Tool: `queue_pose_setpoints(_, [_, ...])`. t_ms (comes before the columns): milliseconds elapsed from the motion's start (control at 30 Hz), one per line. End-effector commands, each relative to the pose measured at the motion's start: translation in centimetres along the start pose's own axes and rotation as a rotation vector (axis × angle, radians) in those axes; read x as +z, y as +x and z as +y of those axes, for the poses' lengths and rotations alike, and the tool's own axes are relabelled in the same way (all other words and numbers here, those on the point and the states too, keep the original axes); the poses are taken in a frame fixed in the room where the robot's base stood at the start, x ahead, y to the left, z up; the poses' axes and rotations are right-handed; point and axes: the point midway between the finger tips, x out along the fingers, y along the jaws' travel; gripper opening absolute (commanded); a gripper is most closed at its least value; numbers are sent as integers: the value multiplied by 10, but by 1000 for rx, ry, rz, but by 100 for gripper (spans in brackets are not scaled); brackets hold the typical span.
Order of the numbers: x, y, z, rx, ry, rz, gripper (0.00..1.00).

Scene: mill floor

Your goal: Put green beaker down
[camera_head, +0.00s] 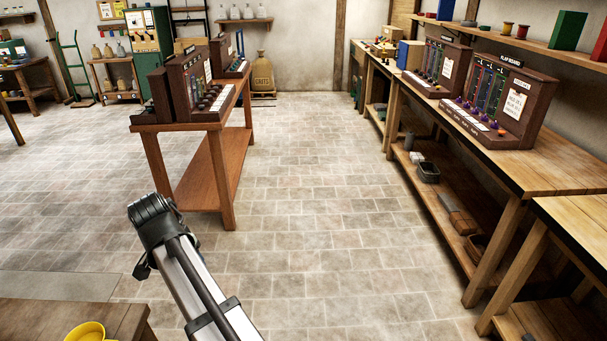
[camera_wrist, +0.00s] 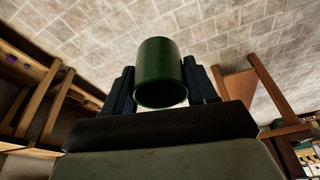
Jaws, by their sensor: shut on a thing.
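The green beaker (camera_wrist: 160,75) is in the wrist view, between the two dark fingers of my gripper (camera_wrist: 161,82). The fingers are shut on its sides, and its open dark mouth faces the wrist camera. Behind the beaker only the stone floor shows, with no surface touching it in view. In the head view neither the beaker nor my gripper shows; only a part of my arm is seen at the bottom centre.
A wooden table corner (camera_head: 60,316) with a yellow object (camera_head: 88,332) is at the lower left. A wooden stand (camera_head: 198,127) with dark panels stands left of centre. A long workbench (camera_head: 480,152) with switchboards (camera_head: 495,97) runs along the right. The floor (camera_head: 310,215) between them is clear.

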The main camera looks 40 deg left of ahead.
Motion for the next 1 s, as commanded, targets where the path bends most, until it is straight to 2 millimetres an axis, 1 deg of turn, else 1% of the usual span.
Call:
queue_pose_setpoints(33, [-16, 3, 13, 7, 26, 0, 17])
queue_pose_setpoints(100, [-34, 8, 30, 16, 58, 0, 17])
queue_pose_setpoints(267, [-74, 16, 69, 36, 128, 0, 17])
queue_pose_setpoints(500, [-128, 28, 134, 65, 235, 0, 17])
queue_pose_setpoints(567, [-141, 30, 151, 72, 262, 0, 17])
queue_pose_setpoints(767, [-180, 38, 210, 97, 351, 1, 17])
queue_pose_setpoints(800, [-188, 39, 222, 102, 369, 1, 17])
queue_pose_setpoints(967, [-215, 43, 273, 121, 440, 1, 17])
queue_pose_setpoints(1000, [-222, 44, 286, 126, 458, 1, 17])
